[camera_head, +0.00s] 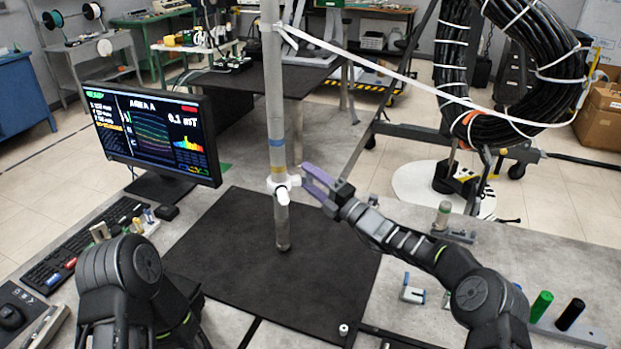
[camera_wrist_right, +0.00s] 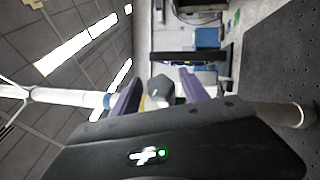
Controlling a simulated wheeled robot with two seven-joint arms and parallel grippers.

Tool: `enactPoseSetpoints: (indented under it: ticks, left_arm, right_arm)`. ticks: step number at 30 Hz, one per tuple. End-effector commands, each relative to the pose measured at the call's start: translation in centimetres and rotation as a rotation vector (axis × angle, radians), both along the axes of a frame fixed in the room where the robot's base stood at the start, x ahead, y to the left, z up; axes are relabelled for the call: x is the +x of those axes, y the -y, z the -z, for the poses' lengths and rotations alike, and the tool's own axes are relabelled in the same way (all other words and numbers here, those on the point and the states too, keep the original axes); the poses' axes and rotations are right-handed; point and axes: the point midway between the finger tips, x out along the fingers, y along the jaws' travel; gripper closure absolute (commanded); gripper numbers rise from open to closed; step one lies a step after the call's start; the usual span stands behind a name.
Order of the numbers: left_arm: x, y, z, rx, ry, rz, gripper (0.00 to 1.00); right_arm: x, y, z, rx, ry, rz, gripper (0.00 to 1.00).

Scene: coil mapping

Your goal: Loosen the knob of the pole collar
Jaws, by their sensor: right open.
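The pole (camera_head: 275,110) stands upright on a dark mat (camera_head: 230,265) on the table. The white pole collar (camera_head: 272,186) sits around its lower part, with a light knob (camera_head: 283,196) sticking out toward me. My right gripper (camera_head: 312,183), with purple fingers, is open just right of the collar, pointing at it. In the right wrist view the pole (camera_wrist_right: 62,97) runs sideways behind the open fingers (camera_wrist_right: 160,88). A grey faceted piece shows between them; I cannot tell if it is the knob or if they touch it. My left arm is at the lower left; its gripper is not seen.
A monitor (camera_head: 150,130) and keyboard (camera_head: 85,245) stand left of the mat. A large black cable coil (camera_head: 510,70) hangs at the upper right. A white strap (camera_head: 380,75) runs from the pole toward it. Green and black cylinders (camera_head: 540,305) stand at the right front.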

Motion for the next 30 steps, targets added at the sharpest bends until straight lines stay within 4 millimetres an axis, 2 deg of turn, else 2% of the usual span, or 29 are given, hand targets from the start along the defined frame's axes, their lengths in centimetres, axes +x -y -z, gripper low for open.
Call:
enactPoseSetpoints:
  ticks: [2, 21, 26, 30]
  left_arm:
    - [0.00, 0.00, 0.01, 0.000, 0.000, 0.000, 0.64]
    - [0.02, 0.01, 0.00, 0.000, 0.000, 0.000, 0.64]
    - [0.02, 0.01, 0.03, 0.000, 0.000, 0.000, 0.64]
    - [0.10, 0.03, 0.98, -0.002, 0.003, 0.001, 0.64]
  right_arm:
    - [0.00, 0.02, 0.00, 0.000, 0.000, 0.000, 0.49]
    - [-0.01, 0.05, 0.03, -0.001, -0.001, 0.000, 1.00]
    - [-0.01, 0.05, 0.06, 0.000, 0.000, 0.000, 1.00]
    - [0.02, 0.06, 0.47, 0.005, 0.014, 0.001, 1.00]
